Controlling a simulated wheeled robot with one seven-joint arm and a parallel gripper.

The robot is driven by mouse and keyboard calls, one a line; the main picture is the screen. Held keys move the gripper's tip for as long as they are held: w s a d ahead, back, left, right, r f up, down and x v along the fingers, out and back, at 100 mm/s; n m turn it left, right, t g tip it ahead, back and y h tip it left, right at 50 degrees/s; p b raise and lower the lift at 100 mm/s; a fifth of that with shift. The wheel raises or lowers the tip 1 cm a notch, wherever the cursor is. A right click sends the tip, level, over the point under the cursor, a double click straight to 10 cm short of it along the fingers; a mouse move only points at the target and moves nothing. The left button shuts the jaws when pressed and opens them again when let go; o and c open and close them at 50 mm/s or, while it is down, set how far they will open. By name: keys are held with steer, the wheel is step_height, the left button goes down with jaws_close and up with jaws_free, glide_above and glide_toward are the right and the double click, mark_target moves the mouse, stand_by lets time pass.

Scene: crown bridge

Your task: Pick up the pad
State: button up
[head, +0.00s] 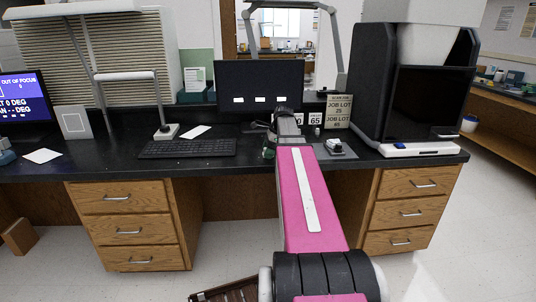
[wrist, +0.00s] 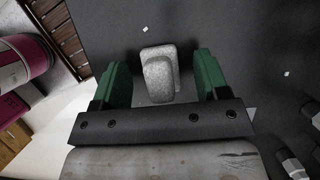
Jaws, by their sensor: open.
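A pale grey, speckled block with rounded corners, which I take to be the pad (wrist: 158,78), shows in the wrist view on the dark worktop. My gripper (wrist: 161,68) is open, with one green finger on each side of the pad and a visible gap to both. Whether the fingers are down at the pad's height I cannot tell. In the head view my gripper (head: 268,146) is over the black counter, in front of the monitor. My pink arm reaches up to it, and I cannot make out the pad there.
The black counter (head: 90,160) holds a keyboard (head: 188,148) left of my gripper and a monitor (head: 258,84) behind it. To the right are a small grey device (head: 336,148), job lot signs (head: 338,111) and a large black machine (head: 428,105). Wooden drawers (head: 128,228) stand below.

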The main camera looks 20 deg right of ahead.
steer(key=c, duration=1)
steer(key=shift+r, duration=0.15)
steer(key=shift+r, duration=0.65)
step_height(320, 180, up, 3)
steer(key=shift+f, duration=0.2)
steer(key=s+a+r, duration=0.1)
steer(key=s+r, duration=0.1)
steer(key=s, duration=0.1)
steer(key=s+a+r, duration=0.1)
steer(key=s+r, duration=0.1)
steer(key=s, duration=0.2)
steer(key=s+a+r, duration=0.1)
steer(key=s+r, duration=0.2)
steer(key=s, duration=0.1)
steer(key=shift+s, duration=0.15)
